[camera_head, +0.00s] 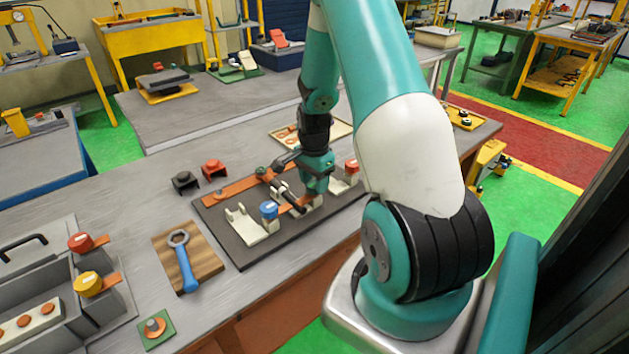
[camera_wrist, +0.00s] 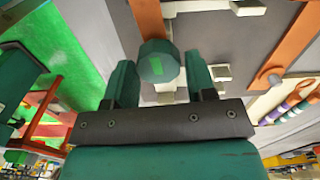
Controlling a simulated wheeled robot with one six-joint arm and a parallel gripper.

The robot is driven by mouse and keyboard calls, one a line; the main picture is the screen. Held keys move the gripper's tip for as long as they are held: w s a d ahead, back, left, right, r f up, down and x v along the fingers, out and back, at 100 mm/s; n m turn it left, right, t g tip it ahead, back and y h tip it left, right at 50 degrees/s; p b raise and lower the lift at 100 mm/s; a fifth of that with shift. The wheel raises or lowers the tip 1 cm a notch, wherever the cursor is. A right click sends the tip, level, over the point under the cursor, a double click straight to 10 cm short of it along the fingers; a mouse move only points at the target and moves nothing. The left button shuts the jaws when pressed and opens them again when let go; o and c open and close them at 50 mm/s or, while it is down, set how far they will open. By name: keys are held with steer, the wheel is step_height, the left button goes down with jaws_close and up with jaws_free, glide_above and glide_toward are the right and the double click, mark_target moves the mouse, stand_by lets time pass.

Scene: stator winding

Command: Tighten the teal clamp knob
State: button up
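The teal clamp knob (camera_wrist: 158,62) is faceted with a brighter green mark on its top. In the wrist view it lies between the two fingers of my gripper (camera_wrist: 160,70), with a visible gap on each side. The gripper is open around it and not pressed on it. In the head view my gripper (camera_head: 314,186) points down over the dark fixture board (camera_head: 240,254). There the teal knob is hidden or cannot be told from my gripper. A blue knob (camera_head: 268,209) and a red knob (camera_head: 352,166) stand on either side on cream clamp parts.
Orange bars (camera_head: 236,187) lie on the fixture board. A blue-handled ring wrench (camera_head: 185,265) lies on a wooden board at left. A grey fixture with a red knob (camera_head: 81,242) and a yellow knob (camera_head: 88,284) stands farther left. The grey tabletop (camera_head: 150,215) has free room between.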

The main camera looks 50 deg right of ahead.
mark_target(313, 184)
steer(key=o, duration=0.3)
steer(key=shift+r, duration=0.1)
step_height(313, 184, up, 17)
steer(key=b, duration=0.2)
steer(key=shift+r, duration=0.15)
steer(key=shift+a, duration=0.1)
stand_by(0.4)
steer(key=s+a+r+n+t+y, duration=0.1)
steer(key=a+r+n, duration=0.1)
steer(key=a+n, duration=0.7)
steer(key=a+r+n+y, duration=0.15)
steer(key=a+n, duration=0.25)
steer(key=a, duration=1)
steer(key=s+a+r+n+g+y, duration=0.1)
steer(key=s+a+n, duration=1.3)
steer(key=a, duration=0.1)
steer(key=shift+s+a+r+y, duration=0.15)
steer(key=shift+s+r+y, duration=0.05)
steer(key=shift+y, duration=0.15)
